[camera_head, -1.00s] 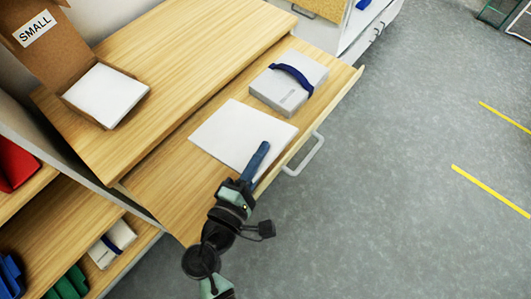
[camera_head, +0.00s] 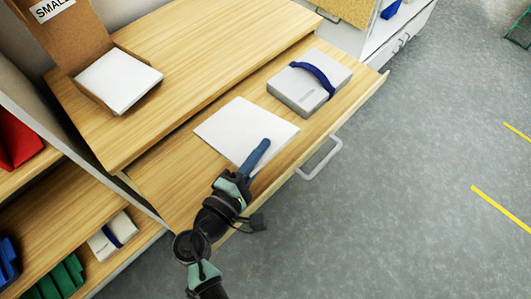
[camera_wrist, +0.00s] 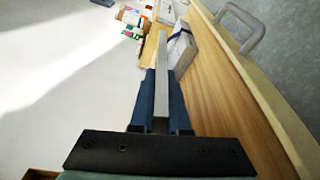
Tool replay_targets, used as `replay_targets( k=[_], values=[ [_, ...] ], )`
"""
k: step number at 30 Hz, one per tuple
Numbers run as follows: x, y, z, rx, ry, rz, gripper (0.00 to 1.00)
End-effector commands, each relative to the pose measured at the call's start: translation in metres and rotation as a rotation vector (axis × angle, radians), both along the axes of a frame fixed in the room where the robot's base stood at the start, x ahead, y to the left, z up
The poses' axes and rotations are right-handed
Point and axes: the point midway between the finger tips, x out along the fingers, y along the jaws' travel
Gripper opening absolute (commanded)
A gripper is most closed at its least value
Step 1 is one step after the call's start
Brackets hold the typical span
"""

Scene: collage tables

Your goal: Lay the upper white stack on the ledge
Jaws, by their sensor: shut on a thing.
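A flat white stack (camera_head: 236,128) lies level over the lower wooden ledge (camera_head: 160,187). My gripper (camera_head: 262,146) is shut on its near right edge, with blue fingers. In the wrist view the white stack (camera_wrist: 60,85) fills the left, and its grey edge shows between the fingers of my gripper (camera_wrist: 160,82). I cannot tell whether the stack touches the ledge or hangs just above it. Another white stack (camera_head: 118,80) sits in an open cardboard box labelled SMALL (camera_head: 75,36) on the upper shelf.
A pale grey box with a blue strap (camera_head: 302,92) stands on the ledge, right of the held stack. A metal handle (camera_head: 322,160) juts from the ledge's front. Bare wood shows left of the stack. Red, blue and green bins are at lower left.

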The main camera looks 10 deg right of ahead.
Motion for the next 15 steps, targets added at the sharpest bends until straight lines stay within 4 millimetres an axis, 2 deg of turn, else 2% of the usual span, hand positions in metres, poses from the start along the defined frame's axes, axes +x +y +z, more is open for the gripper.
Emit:
replay_targets(
  k=[15],
  values=[
    [0.015,0.010,-0.028,0.002,-0.004,0.000,0.00]
  ],
)
